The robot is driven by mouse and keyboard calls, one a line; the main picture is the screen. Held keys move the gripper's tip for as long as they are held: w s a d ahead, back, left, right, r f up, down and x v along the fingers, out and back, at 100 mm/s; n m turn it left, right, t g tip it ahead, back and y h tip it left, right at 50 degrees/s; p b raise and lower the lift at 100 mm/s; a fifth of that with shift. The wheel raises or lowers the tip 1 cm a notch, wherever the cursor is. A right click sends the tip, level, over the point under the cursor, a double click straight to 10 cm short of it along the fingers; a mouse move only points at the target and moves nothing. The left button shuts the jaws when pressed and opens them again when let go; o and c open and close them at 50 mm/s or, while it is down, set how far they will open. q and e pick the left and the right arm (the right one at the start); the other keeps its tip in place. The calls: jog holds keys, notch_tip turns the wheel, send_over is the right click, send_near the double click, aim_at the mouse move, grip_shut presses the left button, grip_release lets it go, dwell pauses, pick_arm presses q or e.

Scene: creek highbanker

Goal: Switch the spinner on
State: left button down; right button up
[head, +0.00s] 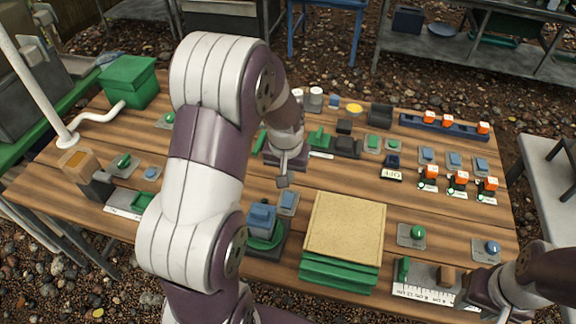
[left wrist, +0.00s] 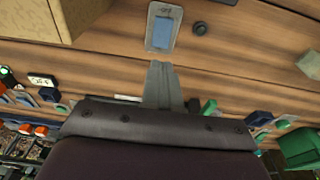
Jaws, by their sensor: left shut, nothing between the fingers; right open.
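A blue rocker switch on a grey plate (head: 288,202) sits at the table's near middle. It also shows in the left wrist view (left wrist: 163,27), with small lettering at one end. Beside it in the head view is a blue block on a round green base (head: 262,222), partly behind my left arm; I cannot tell whether it is the spinner. My left gripper (head: 284,181) is shut and empty, just beyond the switch plate. Its fingers (left wrist: 162,84) point at the plate with a gap between. My right gripper (head: 468,289) is open at the near right, beside a ruled slide.
A tan-topped green stack (head: 345,228) stands right of the switch. The ruled slide (head: 420,284) carries a brown block. A small sign (head: 391,174) reads OFF. Bare wood lies between these.

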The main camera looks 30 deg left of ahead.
aim_at(289, 194)
pick_arm(q)
jog(key=f, duration=0.4)
jog(key=w+f, duration=0.1)
jog(key=f, duration=0.2)
jog(key=shift+a+b, duration=0.1)
jog(key=shift+b, duration=0.3)
